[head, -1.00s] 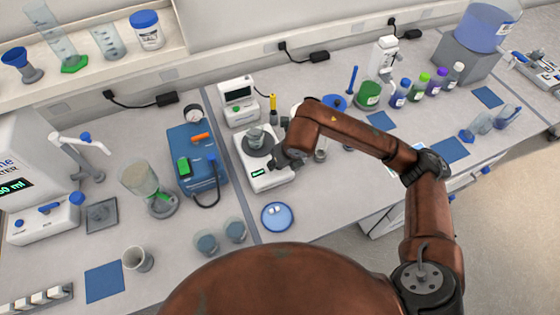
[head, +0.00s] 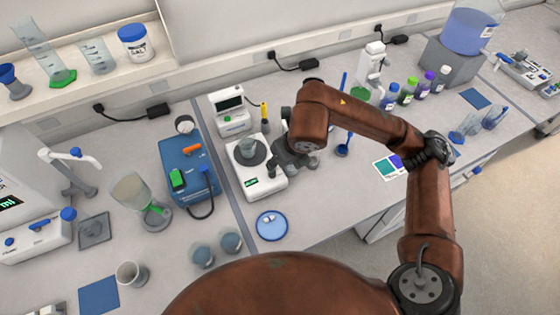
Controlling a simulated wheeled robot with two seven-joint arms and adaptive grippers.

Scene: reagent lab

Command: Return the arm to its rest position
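My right arm (head: 360,118) reaches in from the right, bent over the bench. My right gripper (head: 278,165) is a dark grey shape at the right edge of the white balance (head: 258,182). The arm's brown wrist covers much of it, so its finger opening and anything between the fingers cannot be made out. My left gripper is not in view.
In front lies a blue dish (head: 271,225). Several bottles (head: 407,92) stand at the back right.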

